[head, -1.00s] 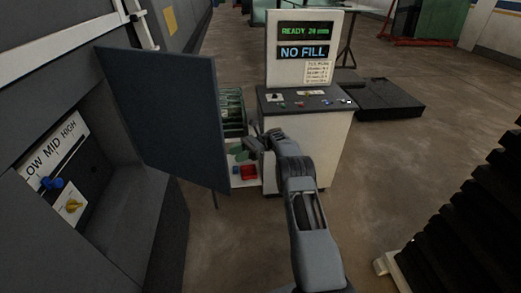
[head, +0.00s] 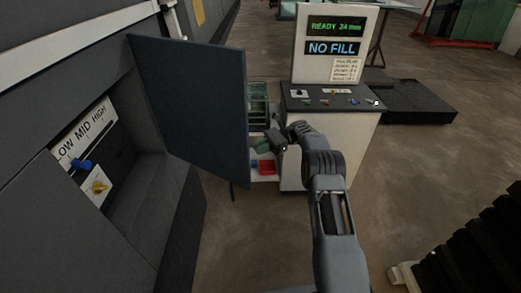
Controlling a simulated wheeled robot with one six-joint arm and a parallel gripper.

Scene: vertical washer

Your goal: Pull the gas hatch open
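The gas hatch (head: 190,105) is a flat dark blue-grey panel on the left machine, standing swung out from it. Its recess is exposed, with a LOW MID HIGH scale (head: 84,133), a blue knob (head: 80,165) and a yellow knob (head: 99,187). My gripper (head: 272,145) is just right of the hatch's free edge, in front of the white console's left side. I see a narrow gap between them in the picture. The fingers are small and dark, so whether they are open or shut is unclear. The hatch's far face is hidden.
A white console (head: 330,130) with a READY / NO FILL display (head: 335,45) stands behind my arm. A red box (head: 264,167) and green items sit in a rack between hatch and console. A black stack (head: 480,240) is at lower right. The floor between is clear.

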